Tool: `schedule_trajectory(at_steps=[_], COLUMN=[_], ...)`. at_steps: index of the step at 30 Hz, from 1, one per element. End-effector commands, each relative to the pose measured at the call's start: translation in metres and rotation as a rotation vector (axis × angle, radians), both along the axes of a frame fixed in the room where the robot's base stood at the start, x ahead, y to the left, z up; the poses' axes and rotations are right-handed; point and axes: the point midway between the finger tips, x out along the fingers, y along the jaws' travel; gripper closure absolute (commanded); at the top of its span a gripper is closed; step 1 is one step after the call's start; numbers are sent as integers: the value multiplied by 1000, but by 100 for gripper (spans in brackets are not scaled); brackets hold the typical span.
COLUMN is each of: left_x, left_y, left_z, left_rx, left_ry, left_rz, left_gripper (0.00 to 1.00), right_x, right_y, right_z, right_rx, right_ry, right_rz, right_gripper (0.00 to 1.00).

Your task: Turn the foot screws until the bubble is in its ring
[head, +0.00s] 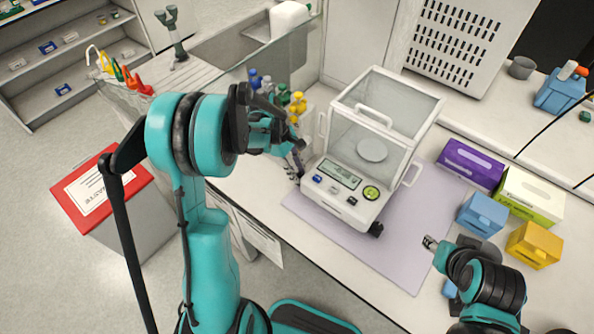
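The balance (347,177), a white instrument with a glass draft shield, stands on a pale purple mat (405,262). A round green bubble level (371,192) sits on the right of its front panel; the bubble's place against the ring is too small to tell. A black foot screw (376,230) shows under the front right corner. The front left foot is hidden or not distinct behind my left gripper (297,171), whose fingers are beside that corner. Whether they touch anything is unclear. My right gripper (431,242) is over the mat's right edge, apart from the balance.
Purple (470,164) and green-white (528,195) boxes stand right of the balance, with blue (482,214) and yellow (534,246) boxes nearer my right arm. Yellow and blue-capped bottles (298,103) stand behind my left gripper. The mat's front is clear.

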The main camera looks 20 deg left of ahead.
Motion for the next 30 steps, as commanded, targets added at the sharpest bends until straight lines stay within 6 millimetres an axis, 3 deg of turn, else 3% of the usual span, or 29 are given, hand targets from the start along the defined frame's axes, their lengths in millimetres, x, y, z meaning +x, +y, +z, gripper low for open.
schedule_trajectory(at_steps=[9,15,16,18,30], left_x=[2,2,1,1,2], left_y=[0,0,0,0,2], left_z=[0,0,0,0,6], left_rx=[1,1,1,1,0], left_ry=[0,-1,-1,-1,0], left_rz=[-133,-133,-133,-132,-131], left_gripper=[100,100,72,53,53], right_x=[0,0,0,0,0], right_y=[0,0,0,0,0], right_z=[-3,-2,-2,-2,-2], right_rx=[0,0,0,0,0], right_ry=[0,0,0,0,0], right_rz=[0,0,0,0,0], right_gripper=[60,60,60,60,60])
